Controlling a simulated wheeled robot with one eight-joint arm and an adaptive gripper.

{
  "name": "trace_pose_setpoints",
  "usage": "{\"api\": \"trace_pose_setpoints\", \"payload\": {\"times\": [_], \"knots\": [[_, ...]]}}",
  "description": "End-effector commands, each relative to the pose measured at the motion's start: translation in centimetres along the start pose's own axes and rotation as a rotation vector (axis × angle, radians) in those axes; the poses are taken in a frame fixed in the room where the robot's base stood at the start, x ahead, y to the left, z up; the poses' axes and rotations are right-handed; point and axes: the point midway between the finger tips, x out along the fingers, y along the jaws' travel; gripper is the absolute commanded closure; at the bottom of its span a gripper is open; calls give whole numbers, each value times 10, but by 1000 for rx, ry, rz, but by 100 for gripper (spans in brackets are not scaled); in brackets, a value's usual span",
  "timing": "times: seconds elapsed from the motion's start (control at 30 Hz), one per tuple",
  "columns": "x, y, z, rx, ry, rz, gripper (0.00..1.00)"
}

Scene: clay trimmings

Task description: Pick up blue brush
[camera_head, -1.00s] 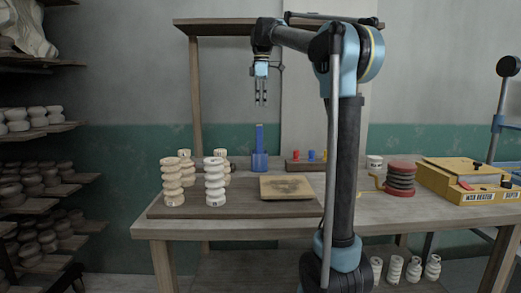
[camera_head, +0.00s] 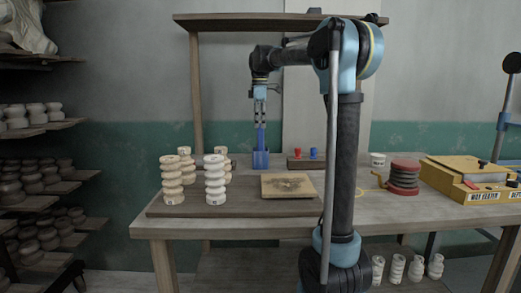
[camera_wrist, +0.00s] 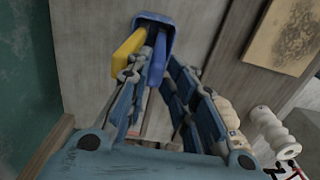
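The blue brush (camera_head: 261,138) stands upright in a blue holder (camera_head: 260,160) at the back of the table. My gripper (camera_head: 260,120) points down over its upper end in the head view. In the wrist view, the blue brush (camera_wrist: 157,62) lies between the two fingers of my gripper (camera_wrist: 156,72), with visible space beside it, so the gripper looks open. The holder (camera_wrist: 168,18) shows at the top, with a yellow piece (camera_wrist: 129,45) beside the brush, near the left finger.
Stacked pale clay pieces (camera_head: 214,180) stand left of a square board (camera_head: 288,186) on the table. A rack with red and blue knobs (camera_head: 306,163) is right of the holder. A red spool (camera_head: 404,177) and yellow box (camera_head: 465,182) are further right.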

Motion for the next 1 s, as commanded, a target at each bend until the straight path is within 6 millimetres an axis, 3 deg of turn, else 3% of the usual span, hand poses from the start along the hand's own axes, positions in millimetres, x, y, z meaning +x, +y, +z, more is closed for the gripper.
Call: {"api": "trace_pose_setpoints", "payload": {"times": [0.27, 0.6, 0.9, 1.0], "knots": [[16, 0, 1, 0, 0, 0, 82], [57, -2, 3, 0, 0, 0, 82], [61, -2, 2, -1, 0, 0, 82], [61, -2, 2, -1, 0, 0, 100]]}}
